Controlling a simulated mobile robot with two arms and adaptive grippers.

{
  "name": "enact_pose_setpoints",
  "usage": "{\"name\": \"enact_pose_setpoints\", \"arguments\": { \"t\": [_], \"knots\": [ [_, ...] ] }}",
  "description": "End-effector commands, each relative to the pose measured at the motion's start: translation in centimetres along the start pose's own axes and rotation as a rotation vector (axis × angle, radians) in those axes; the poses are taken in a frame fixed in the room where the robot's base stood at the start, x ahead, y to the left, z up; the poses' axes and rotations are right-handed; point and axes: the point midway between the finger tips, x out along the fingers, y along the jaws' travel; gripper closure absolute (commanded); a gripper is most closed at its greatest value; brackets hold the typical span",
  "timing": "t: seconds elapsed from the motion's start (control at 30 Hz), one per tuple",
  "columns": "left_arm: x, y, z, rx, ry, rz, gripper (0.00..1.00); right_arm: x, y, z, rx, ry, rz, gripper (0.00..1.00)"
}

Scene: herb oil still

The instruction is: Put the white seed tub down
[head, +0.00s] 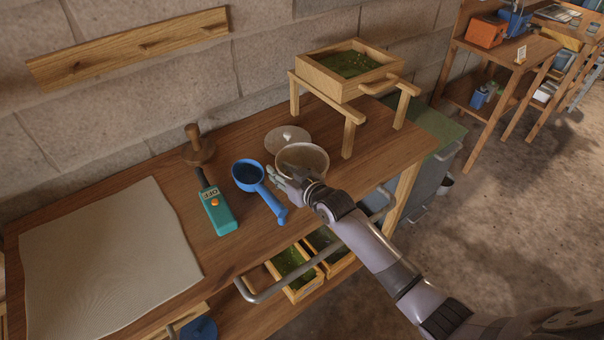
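The white seed tub (316,154) looks pale beige here, round and open-topped, near the right part of the wooden bench. My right gripper (287,178) is at its near left side. One finger shows outside the wall and a darker one lies over the opening, so it appears shut on the tub's rim. The hand hides the tub's lower near side. I cannot tell whether its base touches the bench. My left gripper is not in view.
A round pale lid (287,137) lies just behind the tub. A wooden sieve on a stand (348,75) is behind right. Bare bench (255,245) shows in front.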

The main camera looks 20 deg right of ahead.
Motion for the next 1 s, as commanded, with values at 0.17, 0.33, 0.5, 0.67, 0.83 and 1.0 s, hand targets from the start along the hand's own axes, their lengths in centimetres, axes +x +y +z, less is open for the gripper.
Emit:
{"name": "enact_pose_setpoints", "arguments": {
  "t": [0.17,0.33,0.5,0.67,0.83,1.0],
  "knots": [
    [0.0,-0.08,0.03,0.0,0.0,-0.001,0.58,0.18,-0.02,0.04,0.0,0.0,0.0,0.7],
    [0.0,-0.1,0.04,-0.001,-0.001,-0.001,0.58,0.16,-0.02,0.04,0.0,0.0,0.0,0.76],
    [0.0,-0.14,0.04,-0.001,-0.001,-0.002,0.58,0.15,-0.01,0.05,0.0,-0.001,0.0,0.88],
    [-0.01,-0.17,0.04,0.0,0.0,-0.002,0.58,0.14,-0.01,0.04,0.0,-0.001,0.0,0.98],
    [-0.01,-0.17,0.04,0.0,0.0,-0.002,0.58,0.14,-0.01,0.04,0.0,-0.001,0.0,1.0],
    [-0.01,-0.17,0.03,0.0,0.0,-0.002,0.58,0.14,-0.01,0.04,0.0,-0.001,0.0,1.0]
  ]
}}
